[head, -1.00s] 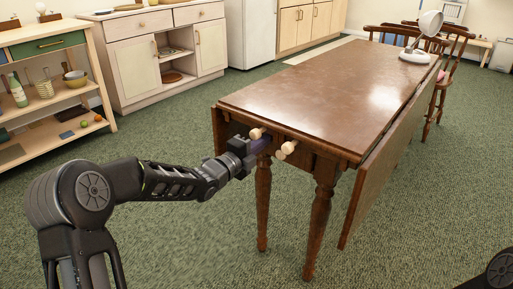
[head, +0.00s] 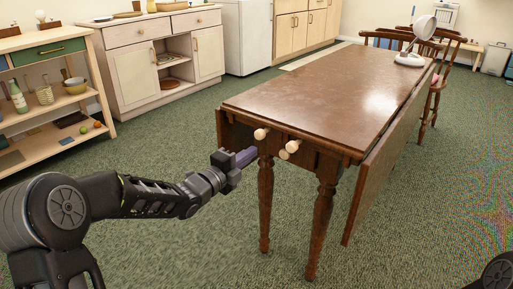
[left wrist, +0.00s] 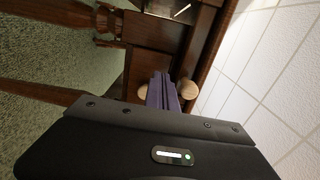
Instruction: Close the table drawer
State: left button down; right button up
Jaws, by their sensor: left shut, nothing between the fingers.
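The brown wooden table (head: 330,90) stands in the middle of the head view, its near end towards me. Pale round knobs (head: 261,134) stick out of that end, under the top. The drawer front behind them is dark and partly hidden; no clear gap shows, so I cannot tell how far it is open. My left gripper (head: 248,156) is shut and empty, its purple fingers pointing at the table end just below and left of the knobs. In the left wrist view the fingers (left wrist: 163,92) lie between two knobs (left wrist: 188,90). My right gripper is out of view.
A white lamp (head: 411,55) stands on the table's far end. A hanging leaf (head: 378,165) lines its right side. Turned legs (head: 320,225) stand below the near end. A wooden shelf (head: 50,110) and cabinets (head: 160,60) stand at the left and back. The green carpet around is clear.

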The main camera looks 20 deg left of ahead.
pick_arm(q)
jog(key=p+v, duration=0.1)
jog(key=v, duration=0.4)
jog(key=shift+s+a, duration=0.1)
jog(key=shift+s, duration=0.25)
